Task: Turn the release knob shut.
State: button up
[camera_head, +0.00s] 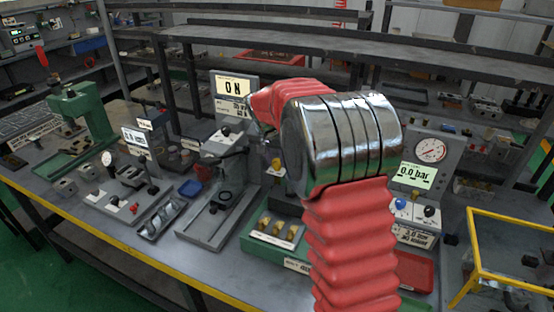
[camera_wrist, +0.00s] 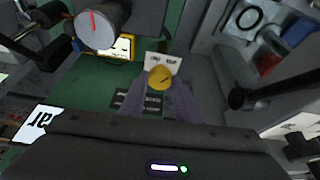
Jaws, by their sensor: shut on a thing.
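The release knob (camera_wrist: 160,77) is a small round yellow knob with a dark line across its face, in the middle of the wrist view. A white label plate (camera_wrist: 163,62) stands right behind it. My gripper (camera_wrist: 161,86) reaches to the knob, with one pale, see-through finger on each side, and is shut on it. The dark line on the knob runs at a slant. In the head view a small yellow knob (camera_head: 276,164) shows left of my arm's chrome joint; my fingers cannot be made out there.
A large grey knob (camera_wrist: 97,24) with a red line is at the wrist view's upper left. In the head view a gauge panel reading 0.0 bar (camera_head: 415,175) stands right of my arm. A green block with brass parts (camera_head: 275,231) lies in front, and a yellow frame (camera_head: 480,265) at right.

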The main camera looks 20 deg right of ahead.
jog(key=shift+n, duration=0.5)
jog(key=shift+s+d+n+t+y, duration=0.15)
jog(key=shift+n+t+y, duration=0.25)
jog(key=shift+n, duration=0.7)
jog(key=n, duration=0.2)
jog(key=n+y, duration=0.1)
jog(key=shift+d+n+y, duration=0.15)
jog(key=shift+n+y, duration=0.15)
jog(key=shift+n, duration=0.1)
jog(key=n+y, duration=0.1)
jog(key=n, duration=0.3)
jog(key=shift+d, duration=0.2)
jog(key=shift+d+n+y, duration=0.1)
jog(key=shift+n+y, duration=0.6)
jog(key=shift+n, duration=0.8)
jog(key=o, duration=1)
jog(key=shift+o, duration=0.2)
